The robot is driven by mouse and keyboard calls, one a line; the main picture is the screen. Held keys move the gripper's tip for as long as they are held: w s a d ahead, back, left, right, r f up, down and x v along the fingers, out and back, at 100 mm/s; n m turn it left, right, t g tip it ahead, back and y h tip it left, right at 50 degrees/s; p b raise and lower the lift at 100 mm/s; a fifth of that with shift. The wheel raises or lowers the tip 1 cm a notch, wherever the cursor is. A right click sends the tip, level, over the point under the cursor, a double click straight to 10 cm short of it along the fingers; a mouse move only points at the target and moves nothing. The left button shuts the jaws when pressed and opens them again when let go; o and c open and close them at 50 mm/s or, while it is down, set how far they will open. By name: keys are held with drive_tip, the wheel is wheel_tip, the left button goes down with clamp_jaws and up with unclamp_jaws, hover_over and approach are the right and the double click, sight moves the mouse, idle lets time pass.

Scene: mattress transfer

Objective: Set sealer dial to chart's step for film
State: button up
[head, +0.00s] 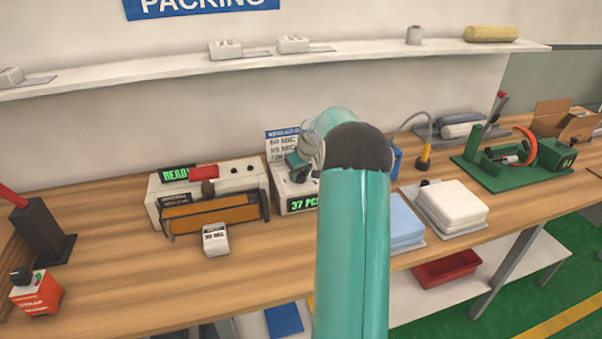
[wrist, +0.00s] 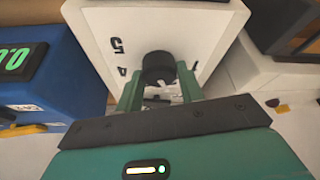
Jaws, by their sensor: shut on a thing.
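In the wrist view my gripper (wrist: 158,82) has its two green fingers on either side of the black dial knob (wrist: 157,66) and is shut on it. The knob sits on a white housing (wrist: 205,25) with the printed numbers 5 and 4 to its left; other marks are hidden by the fingers. In the head view my arm covers much of the white unit (head: 282,186) with a green "37 PCS" display. A chart (head: 283,142) with MIC lines stands behind it, partly hidden. The sealer (head: 247,176) shows READY. A small labelled white pack (head: 215,241) lies before it; its label is hard to read.
A blue unit (wrist: 45,85) with a green display is close on the left in the wrist view. White (head: 452,203) and blue (head: 404,218) stacks lie right of my arm. A green machine (head: 485,172) stands farther right.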

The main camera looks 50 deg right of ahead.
drive_tip(key=m, duration=0.2)
drive_tip(key=m+g+h, duration=0.1)
drive_tip(key=m, duration=0.2)
drive_tip(key=shift+w+a+h, duration=0.1)
drive_tip(key=shift+a+h, duration=0.05)
drive_tip(key=shift+h, duration=0.15)
drive_tip(key=shift+m+g+h, duration=0.4)
drive_tip(key=shift+m+g, duration=0.2)
drive_tip(key=shift+m, duration=1.2)
drive_tip(key=o, duration=1)
drive_tip(key=v, duration=1.4)
drive_tip(key=shift+a+f, duration=0.1)
